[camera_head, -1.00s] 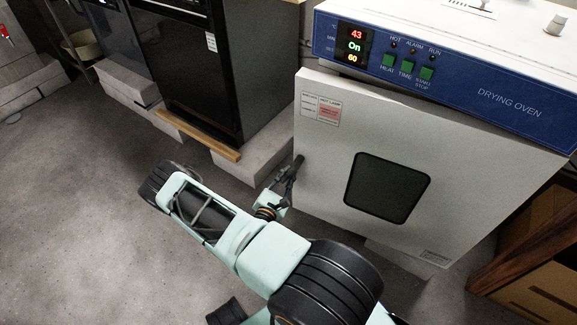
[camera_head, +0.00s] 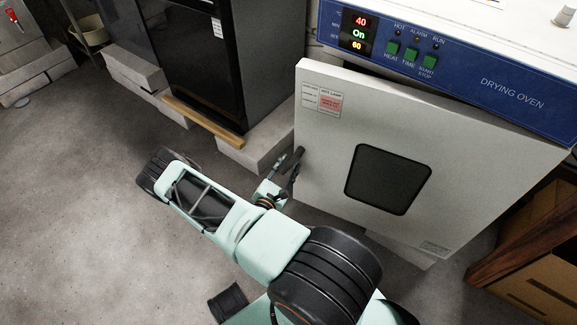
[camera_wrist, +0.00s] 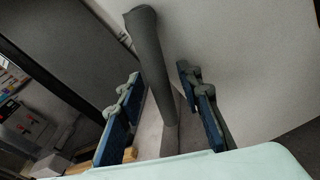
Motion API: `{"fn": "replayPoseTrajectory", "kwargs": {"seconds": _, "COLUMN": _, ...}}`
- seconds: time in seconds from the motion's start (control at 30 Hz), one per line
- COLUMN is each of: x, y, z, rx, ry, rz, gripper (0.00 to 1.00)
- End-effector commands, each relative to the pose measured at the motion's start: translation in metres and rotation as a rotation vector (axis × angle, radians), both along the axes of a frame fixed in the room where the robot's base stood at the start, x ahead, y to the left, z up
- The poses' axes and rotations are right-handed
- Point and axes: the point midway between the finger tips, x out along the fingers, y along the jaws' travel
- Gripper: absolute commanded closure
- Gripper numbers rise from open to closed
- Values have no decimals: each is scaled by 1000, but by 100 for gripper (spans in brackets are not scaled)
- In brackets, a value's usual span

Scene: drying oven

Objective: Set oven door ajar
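The white oven door (camera_head: 330,165) has a dark window and hangs from the drying oven (camera_head: 470,75). Its left edge stands slightly out from the oven body, with a narrow gap along the top. The dark grey bar handle (camera_wrist: 152,70) is at the door's left edge and also shows in the head view (camera_head: 299,155). My gripper (camera_wrist: 160,105) is at the handle, which passes between its two blue-padded fingers. The fingers are apart, with narrow gaps visible beside the handle. In the head view my gripper (camera_head: 286,172) is small and partly hidden by the arm.
A black cabinet (camera_head: 205,75) on pale blocks (camera_head: 255,150) stands left of the oven. A wooden shelf with boxes (camera_head: 535,260) is at the lower right. The concrete floor (camera_head: 70,210) on the left is clear.

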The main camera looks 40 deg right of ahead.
Motion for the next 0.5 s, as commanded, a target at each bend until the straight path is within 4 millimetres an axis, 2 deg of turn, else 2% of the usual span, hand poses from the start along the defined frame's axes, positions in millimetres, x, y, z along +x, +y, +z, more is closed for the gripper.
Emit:
{"fn": "replayPoseTrajectory", "kwargs": {"seconds": 0.17, "x": 0, "y": 0, "z": 7, "rx": -1, "ry": -1, "rz": 0, "gripper": 67}}
{"fn": "replayPoseTrajectory", "kwargs": {"seconds": 0.27, "x": 1, "y": 0, "z": 21, "rx": -1, "ry": -2, "rz": 0, "gripper": 67}}
{"fn": "replayPoseTrajectory", "kwargs": {"seconds": 0.5, "x": 2, "y": 0, "z": 65, "rx": -3, "ry": -5, "rz": 2, "gripper": 67}}
